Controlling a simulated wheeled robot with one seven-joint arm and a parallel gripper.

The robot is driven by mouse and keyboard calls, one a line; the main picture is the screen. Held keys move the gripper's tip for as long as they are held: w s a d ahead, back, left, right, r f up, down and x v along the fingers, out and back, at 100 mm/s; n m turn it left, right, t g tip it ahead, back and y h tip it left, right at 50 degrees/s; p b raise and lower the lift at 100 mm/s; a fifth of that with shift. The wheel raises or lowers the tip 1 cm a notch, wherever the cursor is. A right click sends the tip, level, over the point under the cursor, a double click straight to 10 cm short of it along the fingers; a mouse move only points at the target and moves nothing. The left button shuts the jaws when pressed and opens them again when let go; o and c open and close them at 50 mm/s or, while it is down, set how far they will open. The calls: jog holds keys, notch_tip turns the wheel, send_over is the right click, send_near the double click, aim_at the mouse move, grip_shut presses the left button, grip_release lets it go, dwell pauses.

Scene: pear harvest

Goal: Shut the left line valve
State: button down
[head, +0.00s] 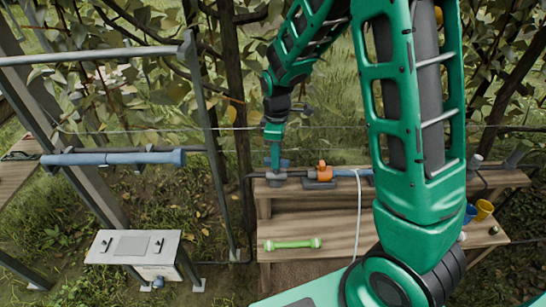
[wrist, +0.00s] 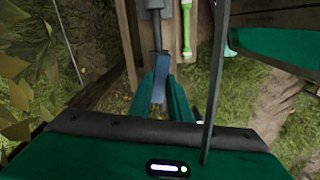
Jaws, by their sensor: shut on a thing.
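The left line valve (head: 277,180) is a grey fitting with a blue lever, at the left end of the pipe along the wooden bench's back edge. Its blue lever (wrist: 160,88) shows in the wrist view between my green fingers, with the grey pipe (wrist: 157,30) beyond it. My gripper (head: 276,162) points down onto this valve in the head view and is shut on the blue lever. My fingers hide part of the lever in both views.
An orange-handled valve (head: 323,172) sits just right on the same pipe. A green dumbbell-shaped tool (head: 292,244) lies on the lower bench board. A white hose (head: 358,205) hangs over the bench. Blue and yellow cups (head: 484,209) stand at the right. A metal frame (head: 211,140) rises at the left.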

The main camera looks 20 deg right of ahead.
jog(key=m, duration=0.4)
jog(key=shift+w+d+r+m, duration=0.1)
jog(key=shift+w+r+m, duration=0.05)
jog(key=shift+w+m, duration=0.2)
jog(key=m, duration=0.3)
jog(key=shift+m, duration=0.25)
jog(key=m, duration=0.3)
jog(key=shift+m, duration=2.1)
jog(key=c, duration=1.6)
grip_release()
jog(key=shift+s, duration=0.1)
jog(key=shift+c, duration=0.2)
notch_tip(320, 180, up, 11)
jog(key=shift+f, duration=0.2)
